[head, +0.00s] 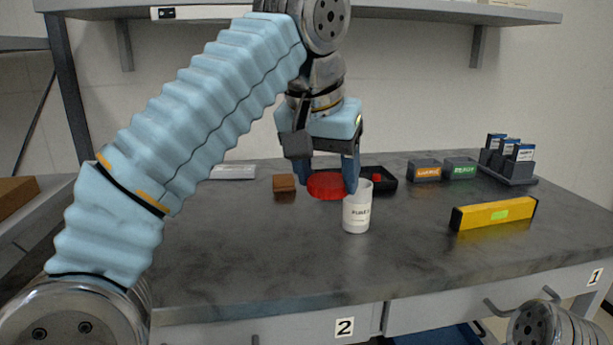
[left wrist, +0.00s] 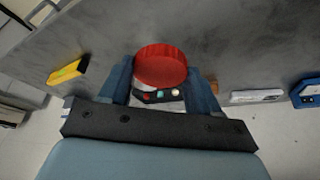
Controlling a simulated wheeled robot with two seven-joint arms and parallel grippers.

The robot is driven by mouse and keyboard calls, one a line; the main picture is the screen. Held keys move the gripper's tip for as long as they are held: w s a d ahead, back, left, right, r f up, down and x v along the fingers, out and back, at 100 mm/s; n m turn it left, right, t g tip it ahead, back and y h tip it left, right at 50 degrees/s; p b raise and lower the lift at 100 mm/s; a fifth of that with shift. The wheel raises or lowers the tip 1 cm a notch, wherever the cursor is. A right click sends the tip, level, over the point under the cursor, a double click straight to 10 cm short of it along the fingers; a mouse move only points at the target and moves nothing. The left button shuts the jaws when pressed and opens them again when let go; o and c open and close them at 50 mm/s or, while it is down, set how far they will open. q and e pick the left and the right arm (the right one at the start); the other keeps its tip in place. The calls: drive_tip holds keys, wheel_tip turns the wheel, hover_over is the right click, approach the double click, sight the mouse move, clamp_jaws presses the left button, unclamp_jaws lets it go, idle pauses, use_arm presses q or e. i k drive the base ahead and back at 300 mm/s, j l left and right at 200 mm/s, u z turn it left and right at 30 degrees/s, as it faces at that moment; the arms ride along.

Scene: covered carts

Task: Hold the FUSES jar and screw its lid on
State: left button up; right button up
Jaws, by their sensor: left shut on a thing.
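The white FUSES jar (head: 356,214) stands upright and open on the grey worktop in the head view. My left gripper (head: 328,182) is shut on the round red lid (head: 325,187), one finger at each side. The lid is held above the worktop, to the left of the jar's mouth and apart from it. In the left wrist view the lid (left wrist: 160,66) sits between the fingertips of my left gripper (left wrist: 160,82). No gripper is on the jar. My right gripper is not in view.
A yellow level (head: 494,214) lies right of the jar. Behind are a brown block (head: 284,183), a black tray (head: 384,182), an orange-labelled box (head: 424,170), a green-labelled box (head: 460,168) and a rack (head: 508,173). The worktop (head: 260,255) in front is clear.

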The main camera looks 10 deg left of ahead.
sight(356, 207)
drive_tip(key=k+l+u, duration=0.2)
drive_tip(key=l+u, duration=0.15)
drive_tip(key=k+l+u, duration=0.55)
drive_tip(key=l+u, duration=0.15)
drive_tip(key=l, duration=0.15)
